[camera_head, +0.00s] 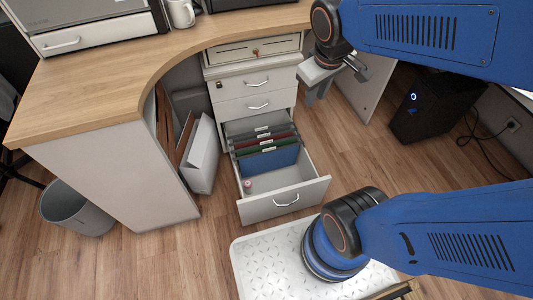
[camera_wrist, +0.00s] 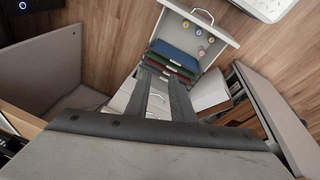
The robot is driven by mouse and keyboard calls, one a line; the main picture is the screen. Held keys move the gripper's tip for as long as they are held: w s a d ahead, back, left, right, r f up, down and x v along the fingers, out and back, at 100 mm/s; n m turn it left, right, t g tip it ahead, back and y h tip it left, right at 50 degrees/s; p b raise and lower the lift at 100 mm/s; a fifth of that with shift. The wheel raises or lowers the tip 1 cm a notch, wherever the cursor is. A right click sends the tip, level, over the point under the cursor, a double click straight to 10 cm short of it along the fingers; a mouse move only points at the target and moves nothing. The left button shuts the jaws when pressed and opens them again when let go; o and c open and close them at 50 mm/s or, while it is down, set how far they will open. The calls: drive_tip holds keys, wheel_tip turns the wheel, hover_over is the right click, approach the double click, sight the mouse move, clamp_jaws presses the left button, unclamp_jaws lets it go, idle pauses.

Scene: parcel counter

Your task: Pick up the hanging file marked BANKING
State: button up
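Several hanging files stand in a row in an open drawer (camera_head: 318,190) under the counter. A blue file (camera_head: 270,162) is nearest the drawer front, with green, red and grey files behind it. In the wrist view the blue file (camera_wrist: 178,53) shows with the green and red ones beyond my fingers. Small pale labels show on the files, but their words are too small to read, so I cannot tell which is marked BANKING. My gripper (camera_head: 318,97) is open and empty, above and to the right of the drawer. In the wrist view its fingers (camera_wrist: 163,78) have a gap between them.
Small round items (camera_wrist: 200,34) lie in the drawer's front. The wooden counter (camera_head: 110,75) curves around at the left, with a white box file (camera_head: 203,155) below it. A black computer (camera_head: 433,105) stands at the right. A grey bin (camera_head: 75,208) stands on the floor.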

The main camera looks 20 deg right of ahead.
drive_tip(key=w+a+f+n+g+h, duration=0.1)
drive_tip(key=w+a+f+n, duration=0.15)
drive_tip(key=w+f, duration=0.45)
drive_tip(key=n+g+h, duration=0.2)
drive_tip(key=n, duration=0.6)
hover_over(267, 144)
drive_tip(key=s, duration=0.2)
wheel_tip(267, 144, down, 14)
drive_tip(key=w+a+f+n, duration=0.2)
drive_tip(key=a+f+n, duration=0.25)
drive_tip(key=f, duration=0.85)
drive_tip(key=shift+m+h, duration=0.3)
drive_tip(key=x, duration=1.1)
drive_tip(key=shift+a+f, duration=0.1)
drive_tip(key=shift+f, duration=0.1)
drive_tip(key=shift+x, duration=2.65)
drive_tip(key=shift+w+a, duration=0.1)
drive_tip(key=shift+a, duration=0.05)
drive_tip(key=shift+c, duration=0.4)
clamp_jaws()
